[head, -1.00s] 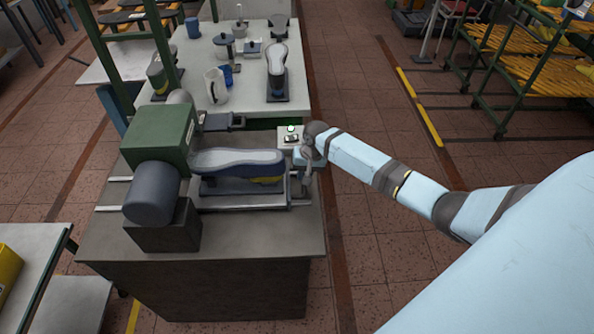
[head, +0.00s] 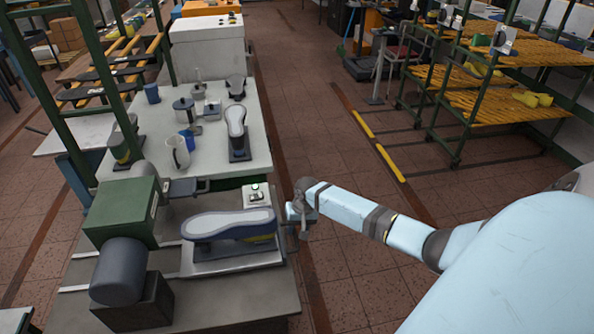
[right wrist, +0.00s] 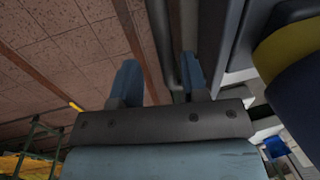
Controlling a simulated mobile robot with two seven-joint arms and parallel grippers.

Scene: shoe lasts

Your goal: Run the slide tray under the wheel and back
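The slide tray (head: 235,262) lies along the machine bench in the head view. A grey-topped, dark blue shoe last (head: 228,222) lies on it. The green machine housing (head: 122,208) with a dark grey motor (head: 119,272) stands to the left; the wheel is not clearly visible. My right gripper (head: 300,212) is at the tray's right end, by the bench edge. In the right wrist view its blue fingers (right wrist: 160,80) are somewhat apart, with a grey handle bar (right wrist: 166,45) between them. The grip contact is partly hidden. My left gripper is out of view.
A small control box (head: 256,194) stands just behind the tray. A white table (head: 215,135) behind holds a mug (head: 177,151), another last on a stand (head: 237,130) and other small items.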

